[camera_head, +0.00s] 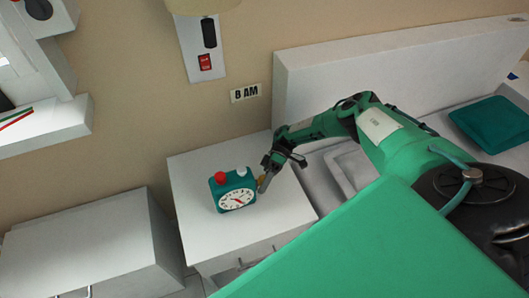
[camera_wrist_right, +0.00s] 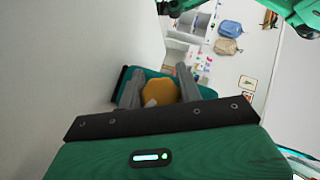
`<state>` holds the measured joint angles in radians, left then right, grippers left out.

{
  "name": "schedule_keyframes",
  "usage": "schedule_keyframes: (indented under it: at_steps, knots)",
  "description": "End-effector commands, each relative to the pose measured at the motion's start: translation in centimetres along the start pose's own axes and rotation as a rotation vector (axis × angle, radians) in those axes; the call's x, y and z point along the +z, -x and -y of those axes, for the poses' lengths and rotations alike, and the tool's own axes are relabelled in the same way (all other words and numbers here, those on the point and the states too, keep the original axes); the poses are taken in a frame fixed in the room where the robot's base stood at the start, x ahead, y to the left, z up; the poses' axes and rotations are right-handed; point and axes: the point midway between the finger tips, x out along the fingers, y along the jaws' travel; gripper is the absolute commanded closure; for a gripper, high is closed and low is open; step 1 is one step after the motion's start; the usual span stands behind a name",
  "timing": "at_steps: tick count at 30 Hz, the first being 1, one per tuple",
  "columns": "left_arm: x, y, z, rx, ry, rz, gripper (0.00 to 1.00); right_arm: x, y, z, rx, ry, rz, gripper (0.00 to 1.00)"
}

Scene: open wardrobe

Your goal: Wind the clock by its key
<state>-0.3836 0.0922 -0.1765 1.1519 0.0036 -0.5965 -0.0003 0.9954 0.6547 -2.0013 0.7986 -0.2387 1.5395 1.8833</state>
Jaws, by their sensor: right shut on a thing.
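The teal clock (camera_head: 233,192) stands on the white nightstand, its round white dial facing the front, with a red knob and a pale knob on top. My right gripper (camera_head: 265,181) is at the clock's right side. In the right wrist view, an orange-yellow key (camera_wrist_right: 160,92) lies between the two grey fingers of this gripper (camera_wrist_right: 158,90), which is shut on it. The teal body of the clock (camera_wrist_right: 122,80) shows behind the fingers. The fingers partly hide the key, and its shaft is not visible. My left gripper is not in view.
The nightstand (camera_head: 190,165) has free room around the clock. A white headboard (camera_head: 310,75) and bed with a teal pillow (camera_head: 495,122) lie to the right. A lamp (camera_head: 203,5) is above; a white cabinet (camera_head: 85,240) stands left.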

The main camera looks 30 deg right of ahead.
Motion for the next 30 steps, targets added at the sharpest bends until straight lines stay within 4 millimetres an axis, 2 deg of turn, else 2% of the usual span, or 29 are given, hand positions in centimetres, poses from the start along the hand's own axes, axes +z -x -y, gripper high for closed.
schedule_keyframes:
  at_steps: [5,6,9,20,22,26,30]
  knots:
    - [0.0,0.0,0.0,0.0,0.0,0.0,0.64,-0.1,-0.2,0.0,-0.001,0.002,0.0,0.87]
    - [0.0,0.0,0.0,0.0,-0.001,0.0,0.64,-0.1,-0.2,0.0,-0.001,0.002,0.0,0.59]
    - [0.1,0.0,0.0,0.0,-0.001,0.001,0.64,-0.1,-0.2,0.0,-0.001,0.002,0.0,0.43]
    - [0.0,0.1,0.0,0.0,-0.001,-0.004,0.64,-0.2,0.1,0.5,0.0,0.002,0.0,0.43]
    - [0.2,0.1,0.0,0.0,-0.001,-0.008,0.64,-0.5,0.4,1.1,0.001,0.003,-0.001,0.43]
    - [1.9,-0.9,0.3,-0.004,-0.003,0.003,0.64,-1.1,1.1,3.1,0.0,0.004,-0.002,0.43]
    - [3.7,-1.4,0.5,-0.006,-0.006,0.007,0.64,-2.0,2.1,5.8,0.0,0.006,-0.002,0.43]
